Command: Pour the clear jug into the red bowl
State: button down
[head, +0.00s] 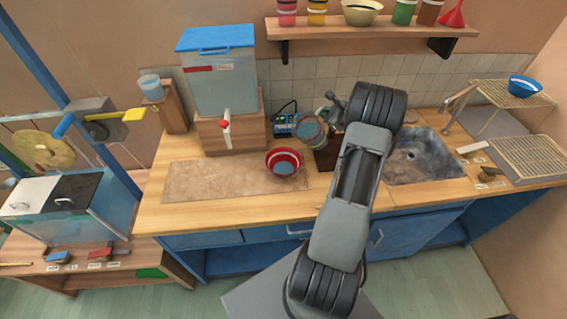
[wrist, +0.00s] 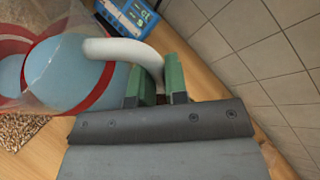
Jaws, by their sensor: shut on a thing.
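The red bowl (head: 284,153) sits on the brown mat on the counter, with something blue-grey inside it. The clear jug (head: 313,130) is just behind and to the right of the bowl, apparently tilted towards it. In the wrist view the jug (wrist: 75,75) fills the left side and holds blue liquid. A red curved band shows there too; I cannot tell whether it is the bowl seen through the jug. My gripper (wrist: 158,87) is shut on the jug's white handle with its green fingers. In the head view my arm hides most of the gripper.
A clear dispenser with a blue lid (head: 218,85) stands on a wooden block behind the mat (head: 195,180). A small blue device (head: 284,124) is near the wall. The sink (head: 425,160) lies right of my arm. The mat's left part is clear.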

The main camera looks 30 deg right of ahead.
aim_at(318, 113)
jog(key=shift+a+r+n+h+b, duration=0.2)
jog(key=shift+a+n+h+b, duration=0.15)
jog(key=shift+a+b, duration=0.25)
jog(key=shift+r, duration=0.15)
jog(key=shift+s+a+r+n+t+h+b, duration=0.15)
jog(key=shift+a+n+h+b, duration=0.35)
jog(key=shift+b, duration=0.75)
jog(key=shift+a+r+n+t+h+b, duration=0.1)
jog(key=shift+a+r+n+h+b, duration=0.2)
jog(key=shift+a+n+b, duration=0.7)
jog(key=shift+s+a+r+n+t+h+b, duration=0.15)
jog(key=shift+a+h+b, duration=0.25)
jog(key=shift+b, duration=1.15)
dwell(3.4)
